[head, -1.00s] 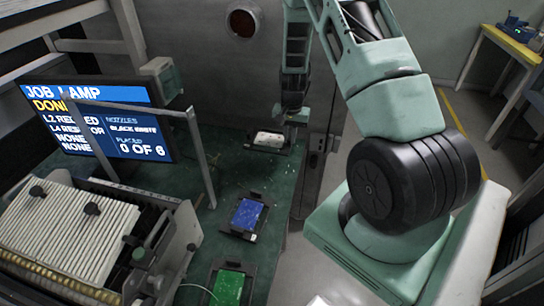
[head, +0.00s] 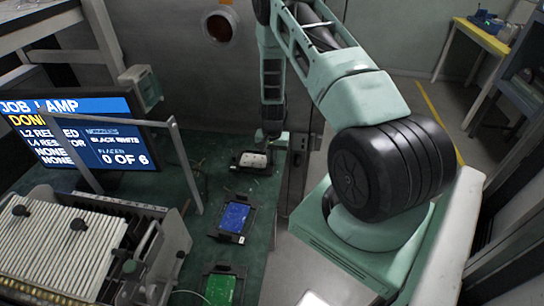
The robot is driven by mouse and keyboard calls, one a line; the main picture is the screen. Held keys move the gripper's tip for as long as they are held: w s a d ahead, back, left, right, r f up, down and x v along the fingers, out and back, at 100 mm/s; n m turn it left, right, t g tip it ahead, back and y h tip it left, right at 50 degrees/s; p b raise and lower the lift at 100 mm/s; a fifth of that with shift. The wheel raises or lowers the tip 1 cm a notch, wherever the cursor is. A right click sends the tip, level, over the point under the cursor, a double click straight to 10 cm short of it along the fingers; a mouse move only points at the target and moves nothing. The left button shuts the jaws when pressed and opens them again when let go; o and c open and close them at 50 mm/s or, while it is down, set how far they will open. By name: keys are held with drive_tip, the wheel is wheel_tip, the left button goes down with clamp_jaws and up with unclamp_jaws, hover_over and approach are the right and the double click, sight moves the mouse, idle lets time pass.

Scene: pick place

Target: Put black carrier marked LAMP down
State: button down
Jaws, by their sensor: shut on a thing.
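A black carrier (head: 237,164) with a white board (head: 253,160) in it is at the far end of the green bench top. My gripper (head: 271,144) is at the carrier's far right edge, pointing down and shut on it. The fingertips are small and partly hidden. I cannot tell whether the carrier rests on the bench or hangs just above it. No LAMP marking is readable on it from here.
A carrier with a blue board (head: 235,216) and one with a green board (head: 220,289) lie nearer on the bench (head: 205,222). A monitor (head: 75,135) reading JOB LAMP, a metal frame (head: 187,170) and a ribbed machine (head: 62,240) stand left.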

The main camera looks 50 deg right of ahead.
drive_tip(key=shift+f, duration=0.2)
drive_tip(key=c, duration=1.5)
unclamp_jaws()
drive_tip(key=shift+r, duration=0.1)
drive_tip(key=shift+o, duration=0.2)
wheel_tip(320, 180, up, 12)
drive_tip(key=b, duration=0.3)
drive_tip(key=shift+r, duration=0.15)
